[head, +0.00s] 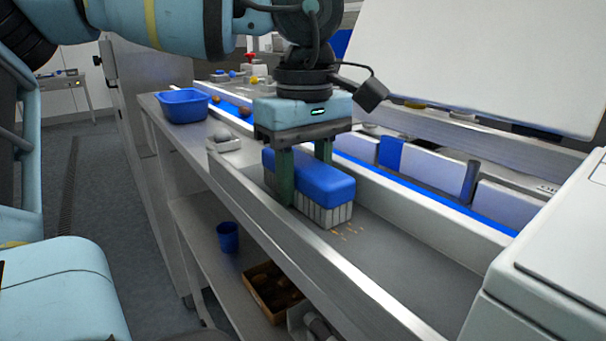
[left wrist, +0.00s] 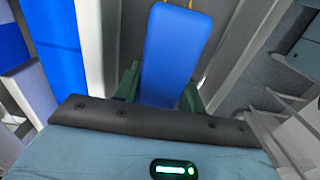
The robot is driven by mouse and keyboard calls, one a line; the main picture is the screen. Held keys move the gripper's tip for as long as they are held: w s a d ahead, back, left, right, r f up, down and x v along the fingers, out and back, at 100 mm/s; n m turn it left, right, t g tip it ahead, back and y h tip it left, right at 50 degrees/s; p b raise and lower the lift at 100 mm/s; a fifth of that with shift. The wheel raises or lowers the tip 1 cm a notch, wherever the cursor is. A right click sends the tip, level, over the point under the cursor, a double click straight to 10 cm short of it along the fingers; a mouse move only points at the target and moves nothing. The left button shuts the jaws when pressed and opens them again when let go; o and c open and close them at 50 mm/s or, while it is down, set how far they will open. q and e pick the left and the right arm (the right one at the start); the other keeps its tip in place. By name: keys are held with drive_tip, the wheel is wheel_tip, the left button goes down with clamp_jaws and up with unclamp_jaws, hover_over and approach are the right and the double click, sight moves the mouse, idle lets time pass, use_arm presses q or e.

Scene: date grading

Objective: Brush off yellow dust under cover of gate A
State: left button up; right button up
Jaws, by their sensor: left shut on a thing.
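My left gripper (head: 306,180) is shut on a brush with a blue back (head: 310,178) and pale bristles. One green finger shows on the near side of the brush and the other behind it. The bristles point down and reach to, or almost to, the grey floor of the metal trough. A few thin yellow-orange streaks of dust (head: 346,232) lie on that floor just right of the bristles. In the left wrist view the blue brush back (left wrist: 176,50) sits between the fingers. A large white raised panel (head: 490,65) stands at upper right; I cannot tell whether it is gate A's cover.
A blue basin (head: 183,105) stands on the bench at left. A blue conveyor strip (head: 420,194) with white and blue side pieces runs behind the trough. A white box (head: 560,250) fills the right front. A blue cup (head: 228,237) and a brown crate (head: 262,300) are on the lower shelf.

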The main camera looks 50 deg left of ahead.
sight(332, 177)
use_arm(q)
drive_tip(key=shift+s+d+r, duration=0.1)
drive_tip(key=shift+d, duration=1.1)
use_arm(e)
drive_tip(key=shift+s+f, duration=0.1)
drive_tip(key=shift+f, duration=0.1)
use_arm(q)
drive_tip(key=shift+d, duration=0.1)
drive_tip(key=shift+s+d+f+b, duration=0.1)
drive_tip(key=shift+d+b, duration=0.15)
drive_tip(key=shift+d, duration=0.35)
drive_tip(key=shift+s+d+f+b, duration=0.1)
drive_tip(key=shift+d+b, duration=0.1)
drive_tip(key=shift+d, duration=0.4)
use_arm(e)
drive_tip(key=shift+s+f, duration=0.25)
drive_tip(key=shift+f, duration=0.1)
use_arm(q)
drive_tip(key=shift+d, duration=0.1)
drive_tip(key=shift+d+r, duration=0.1)
drive_tip(key=shift+d, duration=1.25)
use_arm(e)
drive_tip(key=shift+f, duration=0.15)
use_arm(q)
drive_tip(key=shift+d, duration=0.1)
use_arm(e)
drive_tip(key=shift+s, duration=0.1)
